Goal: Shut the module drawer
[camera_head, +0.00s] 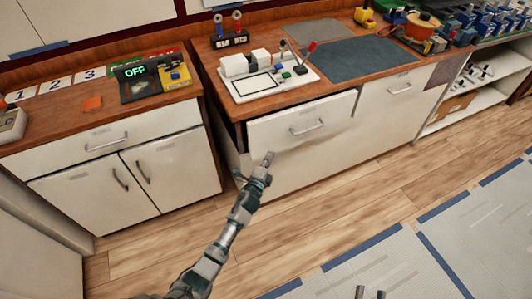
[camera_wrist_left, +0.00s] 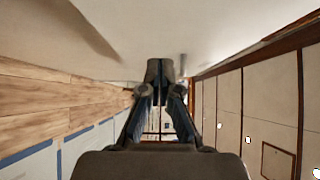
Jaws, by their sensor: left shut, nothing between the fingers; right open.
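The module drawer has a white front (camera_head: 275,130) with a metal handle (camera_head: 308,127), below the middle wooden counter. It stands a little out from the cabinet, with a dark gap at its left side. My left gripper (camera_head: 267,158) is shut and empty, just below and in front of the drawer front's lower left part. In the left wrist view its closed fingertips (camera_wrist_left: 160,70) point at a pale surface; I cannot tell whether they touch it. My right gripper (camera_head: 370,292) is open at the bottom edge of the head view, far from the drawer.
A white board with blocks and a red-handled lever (camera_head: 270,85) stands on the middle counter (camera_head: 215,60). Another cabinet (camera_head: 110,150) with a drawer and doors is at left. A white closed cabinet front (camera_head: 385,110) is to the right. The wooden floor (camera_head: 330,200) in front is clear.

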